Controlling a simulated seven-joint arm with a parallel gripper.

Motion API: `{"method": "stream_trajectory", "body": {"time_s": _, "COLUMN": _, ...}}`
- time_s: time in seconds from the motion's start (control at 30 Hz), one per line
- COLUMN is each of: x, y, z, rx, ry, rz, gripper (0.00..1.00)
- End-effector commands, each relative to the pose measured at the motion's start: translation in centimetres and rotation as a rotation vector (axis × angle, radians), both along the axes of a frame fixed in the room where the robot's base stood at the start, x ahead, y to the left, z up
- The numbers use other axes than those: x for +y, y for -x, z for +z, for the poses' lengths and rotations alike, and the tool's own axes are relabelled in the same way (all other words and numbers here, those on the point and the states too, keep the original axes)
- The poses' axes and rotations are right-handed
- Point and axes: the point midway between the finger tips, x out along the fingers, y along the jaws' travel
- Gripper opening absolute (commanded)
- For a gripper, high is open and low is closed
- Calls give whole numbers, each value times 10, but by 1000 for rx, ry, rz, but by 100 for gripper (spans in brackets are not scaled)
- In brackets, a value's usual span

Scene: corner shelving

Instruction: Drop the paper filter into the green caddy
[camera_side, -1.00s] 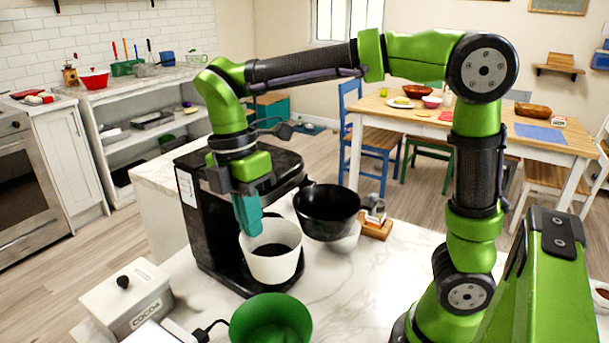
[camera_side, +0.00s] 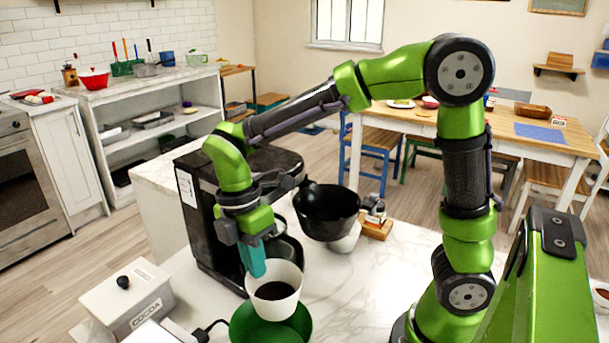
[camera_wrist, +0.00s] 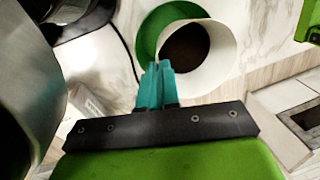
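The white paper filter (camera_side: 282,271) holds dark coffee grounds. My gripper (camera_side: 254,262) has teal fingers closed on the filter's near-left rim. In the side view the filter hangs over the green caddy (camera_side: 244,325) and hides part of its opening. I cannot tell exactly how high it is above the caddy. In the wrist view the filter (camera_wrist: 222,58) is at the fingertips (camera_wrist: 154,68), with the round green caddy (camera_wrist: 150,28) partly behind it.
A black coffee machine (camera_side: 198,215) stands behind my gripper. A black bowl-like holder (camera_side: 327,215) is to its right, near a small wooden stand (camera_side: 376,228). A white cocoa box (camera_side: 130,297) sits left of the caddy.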

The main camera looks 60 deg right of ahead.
Motion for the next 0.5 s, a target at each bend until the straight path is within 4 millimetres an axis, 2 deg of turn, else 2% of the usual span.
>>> {"method": "stream_trajectory", "body": {"time_s": 0.17, "x": 0, "y": 0, "z": 0, "rx": 0, "ry": 0, "rz": 0, "gripper": 0}}
{"method": "stream_trajectory", "body": {"time_s": 0.37, "x": 0, "y": 0, "z": 0, "rx": 0, "ry": 0, "rz": 0, "gripper": 31}}
{"method": "stream_trajectory", "body": {"time_s": 0.5, "x": 0, "y": 0, "z": 0, "rx": 0, "ry": 0, "rz": 0, "gripper": 31}}
